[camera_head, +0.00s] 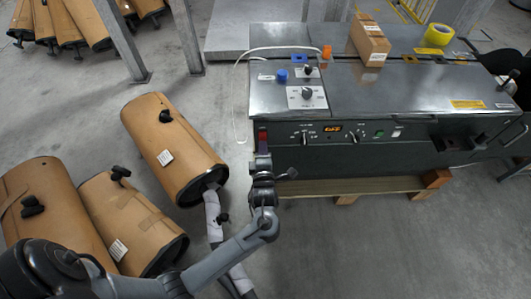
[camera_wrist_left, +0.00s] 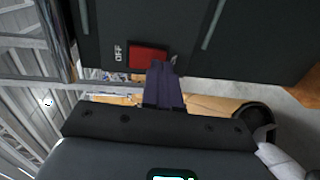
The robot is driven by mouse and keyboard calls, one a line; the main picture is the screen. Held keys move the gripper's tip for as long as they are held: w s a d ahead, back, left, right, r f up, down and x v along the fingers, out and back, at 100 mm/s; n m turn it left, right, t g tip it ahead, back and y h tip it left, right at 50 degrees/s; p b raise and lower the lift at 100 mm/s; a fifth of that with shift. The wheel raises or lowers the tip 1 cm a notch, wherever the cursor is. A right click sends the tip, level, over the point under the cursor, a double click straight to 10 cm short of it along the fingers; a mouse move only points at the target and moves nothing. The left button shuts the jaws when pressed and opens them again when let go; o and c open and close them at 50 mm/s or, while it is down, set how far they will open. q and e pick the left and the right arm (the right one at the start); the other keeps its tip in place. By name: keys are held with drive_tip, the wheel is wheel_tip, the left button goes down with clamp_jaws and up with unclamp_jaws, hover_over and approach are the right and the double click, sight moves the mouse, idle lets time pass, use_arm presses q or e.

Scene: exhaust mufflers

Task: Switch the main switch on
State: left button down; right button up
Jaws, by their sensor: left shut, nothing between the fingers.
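The main switch is a red rocker (camera_wrist_left: 149,57) on the dark front panel of the machine, with a white "OFF" label beside it in the left wrist view. In the head view the red switch (camera_head: 263,136) sits at the left end of the machine's front. My left gripper (camera_wrist_left: 163,68) is shut and empty. Its fingertips are at the switch's lower right corner in the wrist view and hide a little of it; I cannot tell whether they touch. In the head view the left gripper (camera_head: 263,160) is just below the switch. My right gripper is not in view.
The machine (camera_head: 430,90) has knobs and a lit orange display (camera_head: 333,128) on its front. A cardboard box (camera_head: 370,40) and yellow tape (camera_head: 438,35) lie on top. Wrapped mufflers (camera_head: 172,145) lie on the floor to the left. The floor in front is clear.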

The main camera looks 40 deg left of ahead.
use_arm(q)
drive_tip(key=shift+w+a, duration=0.35)
drive_tip(key=shift+w, duration=0.1)
drive_tip(key=shift+s+d+f, duration=0.1)
drive_tip(key=shift+w+f, duration=0.1)
drive_tip(key=shift+w, duration=0.1)
drive_tip(key=shift+s, duration=0.1)
